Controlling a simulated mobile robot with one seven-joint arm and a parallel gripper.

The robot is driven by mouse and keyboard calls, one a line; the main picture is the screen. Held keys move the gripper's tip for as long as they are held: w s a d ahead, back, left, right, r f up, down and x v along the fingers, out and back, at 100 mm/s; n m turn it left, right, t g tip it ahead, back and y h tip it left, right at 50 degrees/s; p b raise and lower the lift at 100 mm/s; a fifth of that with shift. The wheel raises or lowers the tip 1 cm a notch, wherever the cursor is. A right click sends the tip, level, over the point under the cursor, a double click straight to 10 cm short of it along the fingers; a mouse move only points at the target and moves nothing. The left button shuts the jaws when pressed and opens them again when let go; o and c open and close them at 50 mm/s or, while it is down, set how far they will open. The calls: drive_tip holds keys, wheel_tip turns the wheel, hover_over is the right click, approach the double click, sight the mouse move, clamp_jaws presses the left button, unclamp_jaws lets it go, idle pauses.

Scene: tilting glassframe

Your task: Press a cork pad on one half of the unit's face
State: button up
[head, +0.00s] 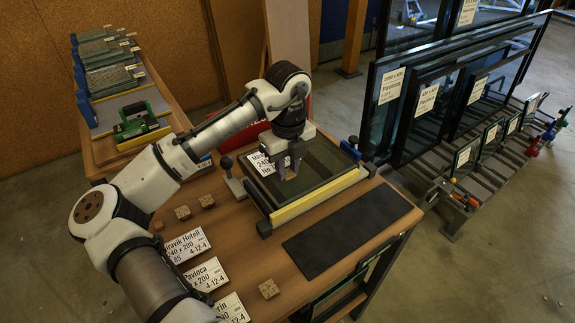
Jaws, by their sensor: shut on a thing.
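The glass unit (326,160) lies in a dark frame with a yellow front strip (318,196) on the wooden table. A white label (262,164) shows at its left part, partly covered by my gripper. My gripper (287,173) points down over the left half of the unit's face. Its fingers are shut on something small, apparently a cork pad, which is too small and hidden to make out. I cannot tell whether it touches the glass. Loose cork pads lie on the table: one (183,212), another beside it (207,201), and one near the front (269,289).
White label cards (203,275) lie on the table's left part. A dark mat (345,235) lies right of the frame. A dark-knobbed clamp (231,176) stands at the frame's left. A rack of framed panes (440,95) stands to the right. A bench with a green tool (138,121) is behind left.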

drive_tip(key=shift+f, duration=0.45)
drive_tip(key=o, duration=1)
wheel_tip(320, 180, up, 14)
drive_tip(key=shift+f, duration=0.1)
